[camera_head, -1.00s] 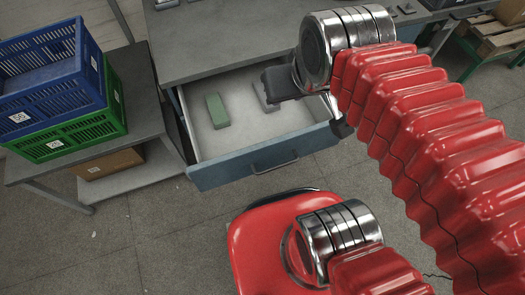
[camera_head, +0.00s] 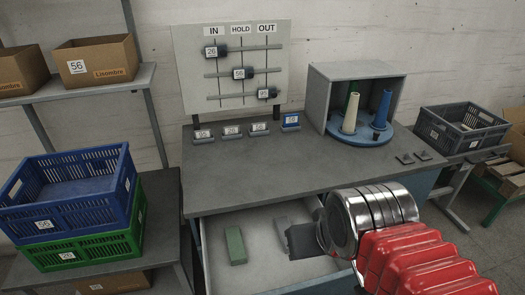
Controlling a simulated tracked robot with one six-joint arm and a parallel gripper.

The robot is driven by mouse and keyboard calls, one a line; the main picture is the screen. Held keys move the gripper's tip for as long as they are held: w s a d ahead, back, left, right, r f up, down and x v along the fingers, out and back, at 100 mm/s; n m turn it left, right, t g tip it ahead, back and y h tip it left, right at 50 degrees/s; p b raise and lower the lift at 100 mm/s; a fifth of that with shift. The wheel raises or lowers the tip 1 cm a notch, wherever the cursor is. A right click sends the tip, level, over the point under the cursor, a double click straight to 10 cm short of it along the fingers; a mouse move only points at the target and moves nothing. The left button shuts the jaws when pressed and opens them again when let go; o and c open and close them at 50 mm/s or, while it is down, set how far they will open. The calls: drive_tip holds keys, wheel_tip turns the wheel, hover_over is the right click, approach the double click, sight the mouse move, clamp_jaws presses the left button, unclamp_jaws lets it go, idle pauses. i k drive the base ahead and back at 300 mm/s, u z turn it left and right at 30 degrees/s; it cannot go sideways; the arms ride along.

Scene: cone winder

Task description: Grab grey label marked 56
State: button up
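Three small grey label holders stand in a row on the grey worktop: a left one (camera_head: 203,136), a middle one (camera_head: 231,132) and a right one (camera_head: 259,130). Their numbers are too small to read surely. A blue label holder (camera_head: 290,123) stands right of them. My gripper (camera_head: 302,241) is over the open drawer (camera_head: 262,228), in front of the worktop and apart from the labels.
A grey housing (camera_head: 318,103) with cones stands right on the worktop (camera_head: 300,175). A blue crate (camera_head: 72,200) on a green crate (camera_head: 85,250) stands left. A cardboard box marked 56 (camera_head: 98,62) is on the shelf.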

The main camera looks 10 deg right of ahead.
sight(256, 127)
drive_tip(key=k, duration=1.35)
drive_tip(key=z, duration=0.3)
drive_tip(key=i, duration=1.9)
drive_tip(key=u, duration=0.45)
